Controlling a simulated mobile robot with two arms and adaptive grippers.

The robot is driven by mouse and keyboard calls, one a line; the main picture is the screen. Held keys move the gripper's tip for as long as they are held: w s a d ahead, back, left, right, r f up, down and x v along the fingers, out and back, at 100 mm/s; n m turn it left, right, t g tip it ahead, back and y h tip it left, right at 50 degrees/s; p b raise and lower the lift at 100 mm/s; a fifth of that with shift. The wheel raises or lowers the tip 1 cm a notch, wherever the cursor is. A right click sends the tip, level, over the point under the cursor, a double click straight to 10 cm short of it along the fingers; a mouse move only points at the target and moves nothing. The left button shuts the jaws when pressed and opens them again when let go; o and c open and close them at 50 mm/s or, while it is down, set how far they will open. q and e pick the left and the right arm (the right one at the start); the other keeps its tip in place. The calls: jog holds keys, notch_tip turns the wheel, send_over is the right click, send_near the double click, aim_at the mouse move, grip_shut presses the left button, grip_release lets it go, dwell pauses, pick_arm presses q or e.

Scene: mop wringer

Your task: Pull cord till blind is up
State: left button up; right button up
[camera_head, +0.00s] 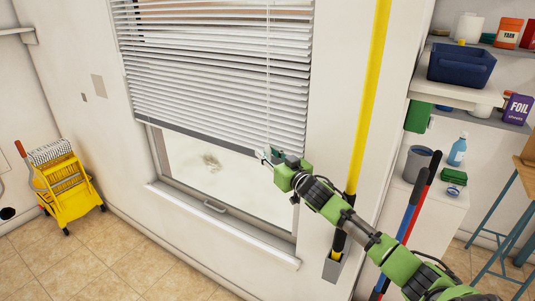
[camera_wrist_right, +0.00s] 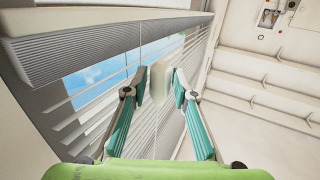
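The white slatted blind (camera_head: 215,70) hangs over the upper part of the window, its grey bottom rail above the sill and bare glass below it. A thin pale cord (camera_head: 267,70) runs down the blind's front toward my right gripper (camera_head: 266,157). In the wrist view, a whitish cord pull (camera_wrist_right: 160,82) lies between the two teal fingers of my right gripper (camera_wrist_right: 160,86), with small gaps seeming to show beside it. The fingers are apart; contact is hard to judge. The blind (camera_wrist_right: 75,55) rises behind them. My left gripper is out of view.
A yellow pole (camera_head: 370,90) stands against the wall right of the window. A yellow mop wringer (camera_head: 72,195) is on the tiled floor at left. Shelves with a blue bin (camera_head: 461,66) are at right. The window sill (camera_head: 225,226) juts out below.

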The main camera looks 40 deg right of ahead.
grip_shut()
notch_tip(320, 180, down, 15)
jog(key=b, duration=0.8)
jog(key=o, duration=0.5)
grip_release()
jog(key=shift+r, duration=0.1)
jog(key=shift+s, duration=0.1)
jog(key=s, duration=0.8)
jog(key=s+a, duration=0.1)
jog(key=s, duration=0.2)
jog(key=shift+s, duration=0.4)
